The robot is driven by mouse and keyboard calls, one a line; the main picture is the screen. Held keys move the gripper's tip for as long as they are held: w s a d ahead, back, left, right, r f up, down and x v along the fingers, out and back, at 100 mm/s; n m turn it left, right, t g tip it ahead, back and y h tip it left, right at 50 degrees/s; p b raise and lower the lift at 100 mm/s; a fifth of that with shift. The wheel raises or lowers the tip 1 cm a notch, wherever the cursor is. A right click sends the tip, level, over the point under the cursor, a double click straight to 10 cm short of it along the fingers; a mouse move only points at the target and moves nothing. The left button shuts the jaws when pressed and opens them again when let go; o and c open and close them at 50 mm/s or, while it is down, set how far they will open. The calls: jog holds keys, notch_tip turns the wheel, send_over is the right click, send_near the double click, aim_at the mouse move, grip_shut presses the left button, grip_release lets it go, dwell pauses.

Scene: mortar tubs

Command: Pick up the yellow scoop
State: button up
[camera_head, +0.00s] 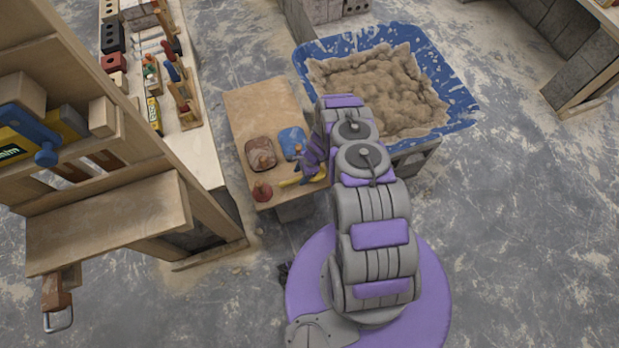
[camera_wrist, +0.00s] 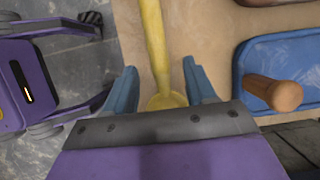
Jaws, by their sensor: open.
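The yellow scoop (camera_wrist: 154,45) lies on a wooden board. In the wrist view its long shaft runs up from between my gripper's fingers to the top edge, and a wider rounded part sits low between them. My gripper (camera_wrist: 161,80) is open, with one blue finger on each side of the scoop. Whether the fingers touch it I cannot tell. In the head view the scoop (camera_head: 290,182) shows in part at the board's near end, beside my gripper (camera_head: 308,172); my arm hides some of it.
The low wooden board (camera_head: 258,100) also holds a blue float (camera_head: 291,141), a brown float (camera_head: 261,153) and a reddish round-based tool (camera_head: 262,191). A blue tub (camera_head: 447,75) of mortar stands behind my arm. A wooden workbench (camera_head: 110,215) stands left. Floor at right is clear.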

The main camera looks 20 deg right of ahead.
aim_at(298, 178)
jog(key=b+x, duration=0.1)
jog(key=x, duration=0.4)
jog(key=shift+a+b, duration=0.2)
jog(key=shift+b, duration=0.15)
jog(key=shift+r, duration=0.1)
jog(key=shift+d, duration=0.15)
jog(key=shift+d, duration=0.1)
jog(key=c, duration=0.3)
grip_shut()
